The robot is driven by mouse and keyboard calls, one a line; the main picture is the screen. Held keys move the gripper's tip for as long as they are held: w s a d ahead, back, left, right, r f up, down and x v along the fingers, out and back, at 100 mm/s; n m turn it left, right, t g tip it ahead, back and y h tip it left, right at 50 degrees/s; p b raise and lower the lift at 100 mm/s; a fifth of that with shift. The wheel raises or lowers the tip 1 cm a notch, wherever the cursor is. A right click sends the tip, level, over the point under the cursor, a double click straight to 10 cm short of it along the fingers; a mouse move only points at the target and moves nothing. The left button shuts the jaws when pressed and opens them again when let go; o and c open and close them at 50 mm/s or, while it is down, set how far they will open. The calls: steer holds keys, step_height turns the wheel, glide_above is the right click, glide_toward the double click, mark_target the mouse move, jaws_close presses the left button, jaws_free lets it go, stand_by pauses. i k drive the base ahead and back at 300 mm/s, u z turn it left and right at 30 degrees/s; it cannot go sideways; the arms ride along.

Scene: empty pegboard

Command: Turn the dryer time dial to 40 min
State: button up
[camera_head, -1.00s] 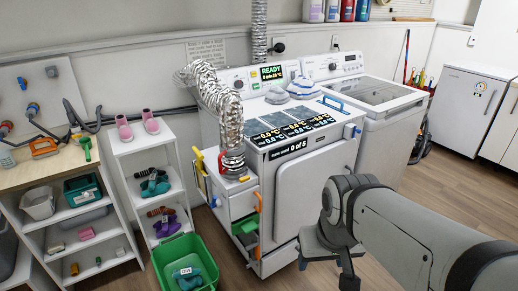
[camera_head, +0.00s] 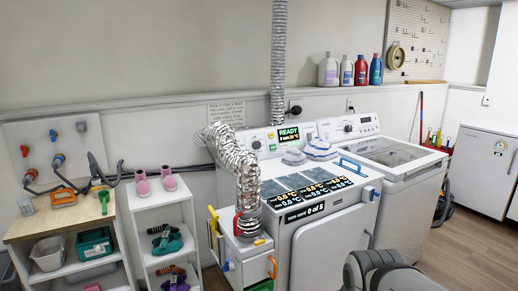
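The dryer (camera_head: 328,240) is the white machine in the middle, with a silver flexible duct at its front left. Its back console carries a lit display (camera_head: 289,135) reading READY, with a small second line of minutes and temperature that is hard to read. A round knob (camera_head: 256,144) sits on the console left of the display. Its markings are too small to read, and I cannot tell if it is the time dial. Only part of my arm shows at the bottom right, low in front of the dryer. My gripper is out of view.
The silver duct (camera_head: 240,178) rises close to the console's left part. Folded cloths (camera_head: 320,149) lie on the dryer top, near black readout panels (camera_head: 300,191). A washer (camera_head: 395,165) stands to the right. White shelves (camera_head: 165,228) stand to the left.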

mark_target(256, 145)
steer(key=u, duration=0.35)
steer(key=i, duration=0.95)
steer(key=z, duration=0.4)
steer(key=i, duration=0.8)
steer(key=z, duration=0.1)
